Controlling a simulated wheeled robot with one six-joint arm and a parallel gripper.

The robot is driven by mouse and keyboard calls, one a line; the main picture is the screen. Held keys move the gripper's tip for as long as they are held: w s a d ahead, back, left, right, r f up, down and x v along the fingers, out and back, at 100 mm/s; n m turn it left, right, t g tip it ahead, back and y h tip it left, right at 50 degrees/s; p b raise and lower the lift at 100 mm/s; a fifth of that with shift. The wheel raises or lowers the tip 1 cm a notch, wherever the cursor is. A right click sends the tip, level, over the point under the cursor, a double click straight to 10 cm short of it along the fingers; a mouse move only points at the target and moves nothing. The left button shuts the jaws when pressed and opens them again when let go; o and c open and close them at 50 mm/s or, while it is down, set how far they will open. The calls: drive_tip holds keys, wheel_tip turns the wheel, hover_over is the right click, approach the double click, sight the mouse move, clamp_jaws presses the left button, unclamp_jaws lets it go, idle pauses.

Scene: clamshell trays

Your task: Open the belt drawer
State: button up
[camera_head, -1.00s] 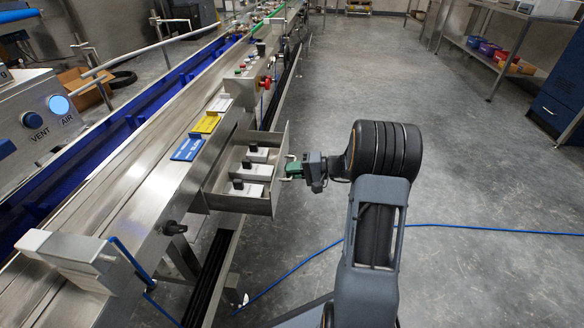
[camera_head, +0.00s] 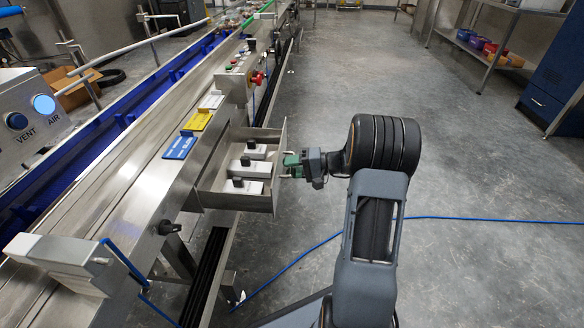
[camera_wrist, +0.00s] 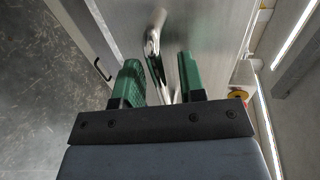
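The belt drawer (camera_head: 235,201) is a metal drawer under the side of the conveyor. It stands pulled out, with its inside showing. Several white blocks with black tops (camera_head: 248,169) lie in it. My gripper (camera_head: 291,166) is at the outer face of the drawer front. In the wrist view, its green fingers (camera_wrist: 158,80) stand on either side of the shiny bow handle (camera_wrist: 154,55), which runs slanted between them. The drawer front (camera_wrist: 215,45) fills the area behind the handle.
The conveyor rail (camera_head: 130,170) carries blue (camera_head: 180,147), yellow (camera_head: 198,120) and white cards. A red button (camera_head: 257,78) sits on a box farther along. A blue hose (camera_head: 470,218) crosses the floor. The floor right of my arm is open, with a shelf (camera_head: 480,50) beyond.

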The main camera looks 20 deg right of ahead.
drive_tip(key=shift+d, duration=0.15)
drive_tip(key=p+v, duration=0.4)
drive_tip(key=v, duration=0.9)
drive_tip(key=shift+s+d, duration=0.2)
drive_tip(key=shift+d, duration=0.05)
drive_tip(key=shift+a+r, duration=0.1)
drive_tip(key=shift+r, duration=0.1)
drive_tip(key=s+a+r+n+g+h+p, duration=0.1)
drive_tip(key=s+a+r+g+h+p, duration=0.15)
drive_tip(key=a+r+p, duration=0.65)
drive_tip(key=s+a+r+n+g+h+p, duration=0.2)
drive_tip(key=a+r+g+h+p, duration=0.15)
drive_tip(key=a+r+p, duration=0.55)
drive_tip(key=s+a+r+n+t+h+p, duration=0.1)
drive_tip(key=s+r+h+p, duration=0.2)
drive_tip(key=r+p, duration=0.4)
drive_tip(key=s+a+r+n+t+h+p, duration=0.1)
drive_tip(key=s+r+h+p, duration=0.3)
drive_tip(key=r, duration=1)
drive_tip(key=s+p, duration=0.2)
drive_tip(key=p, duration=0.2)
drive_tip(key=shift+s+a+r+n+h, duration=0.2)
drive_tip(key=shift+a+r+n+h, duration=0.1)
drive_tip(key=shift+a+r+n, duration=0.1)
